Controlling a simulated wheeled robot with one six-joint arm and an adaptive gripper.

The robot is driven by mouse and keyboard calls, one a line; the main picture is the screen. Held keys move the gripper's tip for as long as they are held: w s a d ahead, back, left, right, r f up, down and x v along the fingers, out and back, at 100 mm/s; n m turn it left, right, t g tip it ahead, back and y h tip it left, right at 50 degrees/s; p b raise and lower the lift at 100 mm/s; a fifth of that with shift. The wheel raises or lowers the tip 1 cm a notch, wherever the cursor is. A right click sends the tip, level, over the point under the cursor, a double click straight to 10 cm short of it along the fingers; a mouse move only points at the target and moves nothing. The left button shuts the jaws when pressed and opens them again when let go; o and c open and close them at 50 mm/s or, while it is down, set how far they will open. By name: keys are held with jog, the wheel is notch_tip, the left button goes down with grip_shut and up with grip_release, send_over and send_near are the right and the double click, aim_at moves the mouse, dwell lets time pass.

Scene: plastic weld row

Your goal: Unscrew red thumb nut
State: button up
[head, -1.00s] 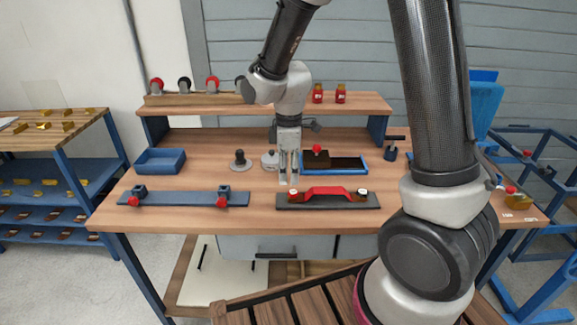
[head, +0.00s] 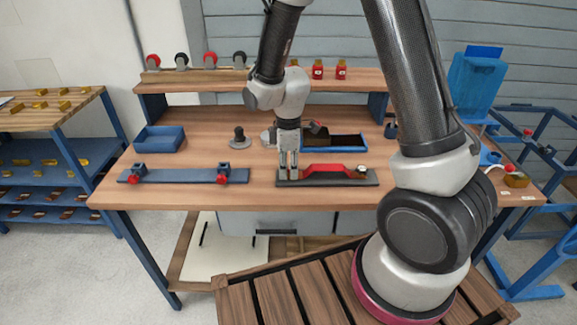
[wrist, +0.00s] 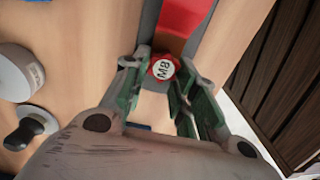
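The red thumb nut (wrist: 163,69) shows in the wrist view with a white M8 cap, between my two fingertips. My gripper (head: 289,172) is low over the left end of the dark base plate (head: 325,183), fingers pointing down. Its fingers (wrist: 160,75) straddle the nut and stand apart; whether they touch it I cannot tell. In the head view my fingers hide this nut. A red bracket (head: 325,169) lies along the plate, and another white-capped nut (head: 362,173) sits at its right end.
A blue plate with two red-knobbed clamps (head: 184,176) lies left of the work. Behind stand a blue bin (head: 159,139), a dark-knobbed grey disc (head: 239,139) and a blue-edged tray (head: 348,149). The bench front is clear.

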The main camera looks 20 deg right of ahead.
jog(key=n, duration=0.4)
jog(key=shift+s+n, duration=0.2)
jog(key=shift+n, duration=0.2)
jog(key=n, duration=0.5)
jog(key=shift+s+d, duration=0.2)
jog(key=n, duration=0.5)
jog(key=shift+s+d+n, duration=0.2)
jog(key=shift+n, duration=0.2)
jog(key=n, duration=0.4)
jog(key=shift+s+d, duration=0.1)
jog(key=shift+s, duration=0.1)
jog(key=o, duration=0.9)
